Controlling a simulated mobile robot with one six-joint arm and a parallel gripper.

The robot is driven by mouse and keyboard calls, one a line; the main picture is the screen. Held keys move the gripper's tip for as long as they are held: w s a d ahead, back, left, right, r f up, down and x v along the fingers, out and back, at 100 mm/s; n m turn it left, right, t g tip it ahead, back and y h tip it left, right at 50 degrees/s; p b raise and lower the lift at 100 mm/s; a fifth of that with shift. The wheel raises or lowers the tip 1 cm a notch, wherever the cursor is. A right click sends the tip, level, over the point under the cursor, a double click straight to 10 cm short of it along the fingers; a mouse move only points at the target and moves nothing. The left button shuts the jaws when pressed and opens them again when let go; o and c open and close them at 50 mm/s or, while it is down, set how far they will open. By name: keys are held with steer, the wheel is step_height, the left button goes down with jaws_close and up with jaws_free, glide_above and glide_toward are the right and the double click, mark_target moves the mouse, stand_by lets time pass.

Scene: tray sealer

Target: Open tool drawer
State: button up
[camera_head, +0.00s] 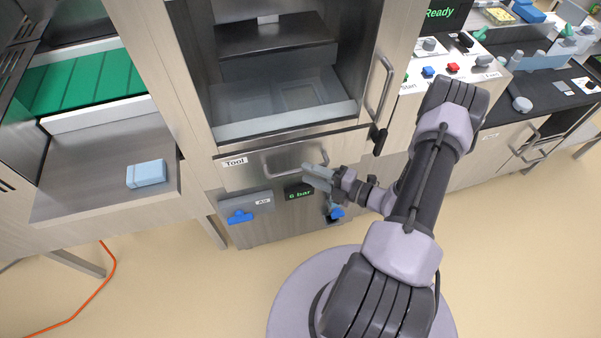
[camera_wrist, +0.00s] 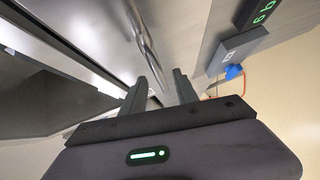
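The tool drawer (camera_head: 240,180) has a flat front labelled "Tool" and looks shut, flush under the open sealer chamber. Its curved metal handle (camera_head: 282,172) runs across the front; the right part is close to my gripper. My gripper (camera_head: 306,174) is in front of the drawer, at the handle's right half. In the wrist view, my gripper (camera_wrist: 163,74) has its two fingers apart. The handle (camera_wrist: 145,40) comes down from the top, and its lower end appears between the fingers. I cannot tell whether the fingers touch it.
Below the drawer are a box labelled "Air" (camera_head: 262,202) with a blue valve (camera_head: 240,217) and a "6 bar" display (camera_head: 299,194). The chamber door handle (camera_head: 381,85) stands at the right. A blue block (camera_head: 147,173) lies on the left table. An orange cable (camera_head: 104,280) lies on the floor.

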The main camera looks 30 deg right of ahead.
mark_target(301, 171)
steer(key=shift+b+x, duration=0.3)
steer(key=shift+x, duration=1.5)
jaws_close()
